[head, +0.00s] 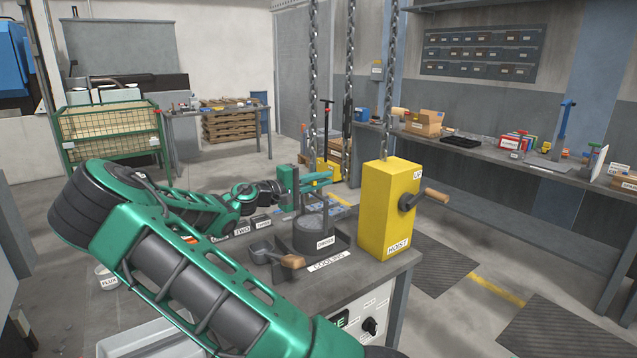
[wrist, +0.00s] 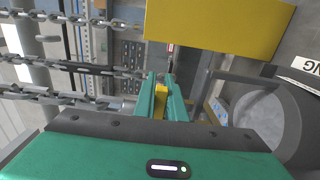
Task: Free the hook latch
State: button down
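My gripper (head: 322,180) is stretched out above the bench, left of the yellow hoist box (head: 390,208). In the wrist view its two green fingers (wrist: 162,92) stand a little apart with something yellow (wrist: 160,103) seen between them. I cannot tell whether they grip it or it lies beyond them. A small red and white piece (wrist: 170,48) with a thin dark part shows just past the fingertips. I cannot make out the hook latch for certain. The hoist box also shows in the wrist view (wrist: 215,25).
Hanging chains (head: 314,80) pass close to my gripper and show at left in the wrist view (wrist: 75,67). A dark crucible (head: 322,232) stands in the cooling tray (head: 340,254), with a wooden-handled ladle (head: 275,254) beside it.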

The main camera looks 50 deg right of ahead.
jog(key=shift+r, duration=1.9)
jog(key=c, duration=1.8)
grip_release()
jog(key=v, duration=1.1)
jog(key=shift+f, duration=0.15)
